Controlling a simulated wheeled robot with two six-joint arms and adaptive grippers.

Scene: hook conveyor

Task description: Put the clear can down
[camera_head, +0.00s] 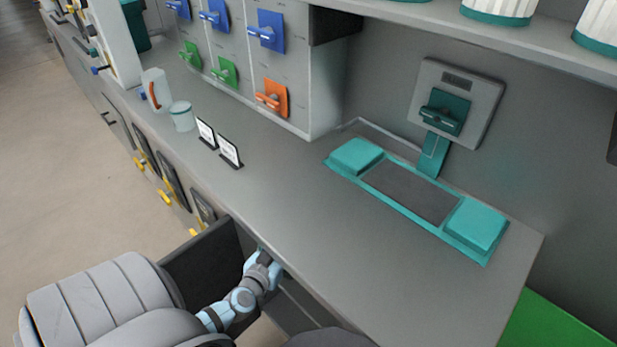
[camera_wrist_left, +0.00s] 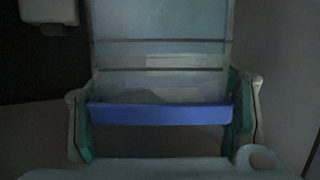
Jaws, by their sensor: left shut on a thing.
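The clear can (camera_wrist_left: 160,65) fills the middle of the left wrist view as a pale, see-through, bluish body with faint bands. A blue strip (camera_wrist_left: 160,113) crosses its lower part; I cannot tell whether it belongs to the can. My left gripper (camera_wrist_left: 163,98) is shut on the can, with a teal-lined finger at each side. In the head view my left arm reaches to the counter's front edge beside an open dark drawer; its fingers and the can are hidden there. What lies under the can is not visible. My right gripper is not in view.
The open drawer (camera_head: 205,262) is below the grey counter (camera_head: 300,205). The counter's middle is clear. A pale object (camera_wrist_left: 48,10) shows upper left.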

